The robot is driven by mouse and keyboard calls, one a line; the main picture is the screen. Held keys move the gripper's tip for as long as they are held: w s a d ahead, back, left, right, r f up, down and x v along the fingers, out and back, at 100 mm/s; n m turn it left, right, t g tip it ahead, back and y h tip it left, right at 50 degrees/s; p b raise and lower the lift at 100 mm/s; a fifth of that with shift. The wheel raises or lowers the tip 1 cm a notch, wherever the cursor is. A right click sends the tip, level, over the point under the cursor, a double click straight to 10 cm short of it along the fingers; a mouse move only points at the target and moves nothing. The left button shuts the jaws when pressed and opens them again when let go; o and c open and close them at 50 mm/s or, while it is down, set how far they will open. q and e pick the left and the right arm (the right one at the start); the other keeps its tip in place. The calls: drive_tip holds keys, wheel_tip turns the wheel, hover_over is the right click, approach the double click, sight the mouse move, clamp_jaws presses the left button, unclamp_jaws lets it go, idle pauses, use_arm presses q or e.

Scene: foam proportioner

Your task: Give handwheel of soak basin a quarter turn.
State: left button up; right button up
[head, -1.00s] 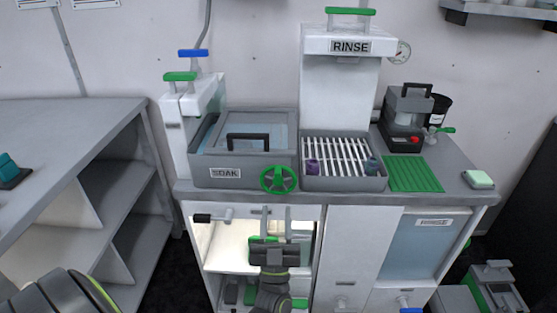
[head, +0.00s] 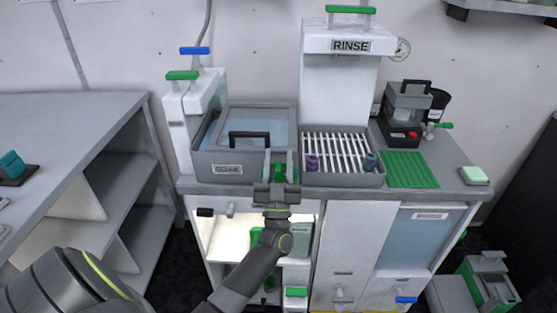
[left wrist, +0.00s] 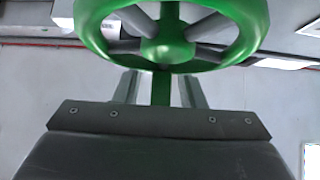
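The green handwheel (head: 279,173) is on the front of the soak basin (head: 207,168), mostly hidden behind my left gripper in the head view. In the left wrist view the wheel (left wrist: 166,48) fills the top, with its hub, spokes and rim showing. My left gripper (head: 280,160) is in front of the wheel, its two fingers apart on either side of a green part. In the left wrist view the fingers (left wrist: 160,85) are also apart, with a green bar between them. I cannot tell whether they touch the wheel. My right gripper is not in view.
The rinse basin with a slatted rack (head: 340,150) is right of the soak basin. A black lid handle (head: 249,137) is just behind and left of my gripper. An open lit cabinet (head: 228,238) is below the counter. A grey shelf unit (head: 75,135) stands at left.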

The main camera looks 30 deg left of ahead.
use_arm(q)
clamp_jaws()
drive_tip(key=shift+s+n, duration=0.1)
drive_tip(key=shift+n, duration=0.3)
drive_tip(key=s+a+f+n+g+y, duration=0.1)
drive_tip(key=n+g+y, duration=0.1)
drive_tip(key=n+g, duration=0.3)
drive_tip(key=a+f+n+g+y+p, duration=0.1)
drive_tip(key=a+n+g+y, duration=0.1)
drive_tip(key=n+g, duration=0.4)
drive_tip(key=s+a+f+n+g+y+p, duration=0.1)
drive_tip(key=n+g, duration=0.4)
drive_tip(key=n, duration=0.5)
drive_tip(key=shift+s+a+f+n+y, duration=0.2)
drive_tip(key=shift+s+a+n+y, duration=0.15)
drive_tip(key=shift+y, duration=0.25)
drive_tip(key=shift+s+a+f+n+g+h+p, duration=0.1)
drive_tip(key=shift+f+n+g+h+p, duration=0.3)
drive_tip(key=shift+f+n+g+h, duration=0.55)
drive_tip(key=shift+s+a+f+n+g+h+p, duration=0.1)
drive_tip(key=shift+f+n+g+h+p, duration=0.4)
drive_tip(key=shift+n, duration=0.8)
